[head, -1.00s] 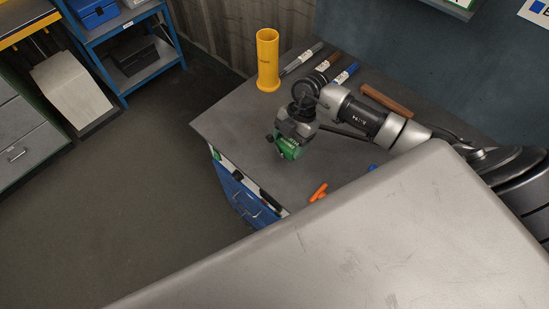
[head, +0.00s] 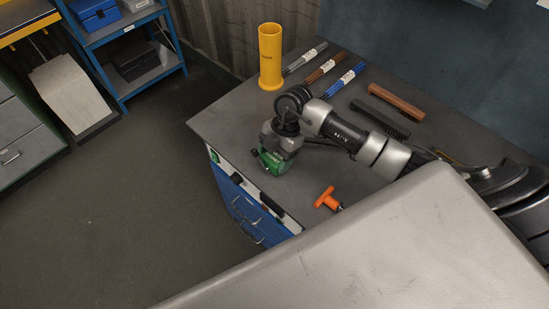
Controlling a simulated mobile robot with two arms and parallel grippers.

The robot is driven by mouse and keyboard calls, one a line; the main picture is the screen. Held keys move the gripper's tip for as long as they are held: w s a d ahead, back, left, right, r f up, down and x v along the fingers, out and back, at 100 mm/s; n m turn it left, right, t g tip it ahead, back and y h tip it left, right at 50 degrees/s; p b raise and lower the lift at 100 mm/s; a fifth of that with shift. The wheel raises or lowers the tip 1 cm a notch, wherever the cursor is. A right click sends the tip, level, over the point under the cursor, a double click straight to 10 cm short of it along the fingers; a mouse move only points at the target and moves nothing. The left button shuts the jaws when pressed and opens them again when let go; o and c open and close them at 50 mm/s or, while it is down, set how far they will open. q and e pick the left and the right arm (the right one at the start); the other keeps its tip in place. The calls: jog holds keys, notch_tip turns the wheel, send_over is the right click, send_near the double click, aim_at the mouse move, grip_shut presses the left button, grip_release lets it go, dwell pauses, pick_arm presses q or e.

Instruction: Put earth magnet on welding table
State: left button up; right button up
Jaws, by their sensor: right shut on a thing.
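My right gripper (head: 277,148) is over the left part of a dark grey bench top (head: 236,112), pointing down. It is shut on a green thing (head: 272,162) with pale lettering, which may be the earth magnet; the fingertips are mostly hidden. I cannot tell whether the green thing touches the bench top. I cannot tell whether this bench is the welding table. My left gripper is not in view.
An orange T-shaped handle (head: 327,199) lies right of the gripper. A yellow tube (head: 270,58) stands at the back, beside several labelled rods, a brown bar (head: 396,101) and a dark brush-like bar (head: 380,119). Blue drawers (head: 245,205) are below. Open floor lies left.

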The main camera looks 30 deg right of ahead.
jog(key=o, duration=1.4)
jog(key=b+v, duration=0.1)
jog(key=v, duration=1.1)
jog(key=shift+a+r+b, duration=0.1)
jog(key=shift+b, duration=0.2)
